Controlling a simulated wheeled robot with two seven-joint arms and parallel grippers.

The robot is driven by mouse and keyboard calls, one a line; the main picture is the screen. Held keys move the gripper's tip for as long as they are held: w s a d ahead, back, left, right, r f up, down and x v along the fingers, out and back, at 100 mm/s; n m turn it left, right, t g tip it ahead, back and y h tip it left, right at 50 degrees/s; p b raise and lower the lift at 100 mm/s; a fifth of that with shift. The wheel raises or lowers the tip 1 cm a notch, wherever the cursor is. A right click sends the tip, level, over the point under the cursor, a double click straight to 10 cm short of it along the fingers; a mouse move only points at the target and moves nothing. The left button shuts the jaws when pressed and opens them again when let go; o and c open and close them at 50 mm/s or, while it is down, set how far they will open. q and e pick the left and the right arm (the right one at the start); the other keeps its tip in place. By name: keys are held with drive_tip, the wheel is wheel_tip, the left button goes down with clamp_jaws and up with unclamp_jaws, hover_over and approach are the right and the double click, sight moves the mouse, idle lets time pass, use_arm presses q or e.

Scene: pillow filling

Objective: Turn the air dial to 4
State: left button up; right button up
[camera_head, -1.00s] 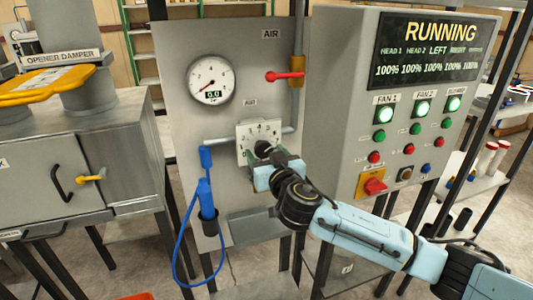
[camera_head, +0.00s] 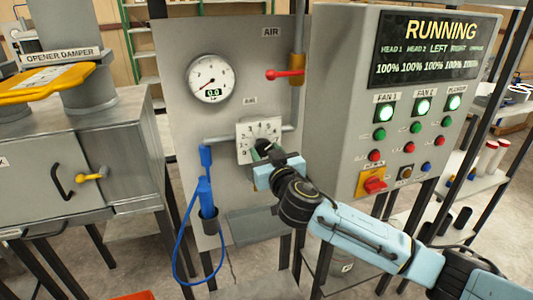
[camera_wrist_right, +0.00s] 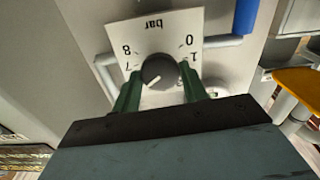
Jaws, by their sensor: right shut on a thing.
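The air dial is a dark round knob (camera_wrist_right: 160,71) on a white plate (camera_head: 245,150) marked with numbers and "bar", on the grey air panel. My right gripper (camera_head: 263,150) is at the dial. In the right wrist view its two green fingers (camera_wrist_right: 161,92) are on either side of the knob, shut on it. A short white mark on the knob points to the lower left there; fingers hide part of the scale, so I cannot tell the number it points to. The round gauge (camera_head: 211,78) above reads 0.0. My left gripper is not in view.
A red-handled valve (camera_head: 285,75) is on the pipe at upper right. A blue hose tool (camera_head: 207,195) hangs at lower left of the dial. The control cabinet (camera_head: 340,90) reading RUNNING stands close on the right. A yellow handle (camera_head: 40,82) is at far left.

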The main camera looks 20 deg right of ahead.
drive_tip(key=shift+n, duration=1.1)
drive_tip(key=n+p, duration=0.1)
drive_tip(key=n, duration=0.1)
drive_tip(key=shift+n, duration=0.3)
drive_tip(key=n+p, duration=0.3)
drive_tip(key=n, duration=0.3)
drive_tip(key=o, duration=1)
drive_tip(key=s+b, duration=0.1)
drive_tip(key=s, duration=1.2)
drive_tip(key=shift+s+d+b, duration=0.2)
drive_tip(key=shift+d+b, duration=0.05)
drive_tip(key=shift+b, duration=0.05)
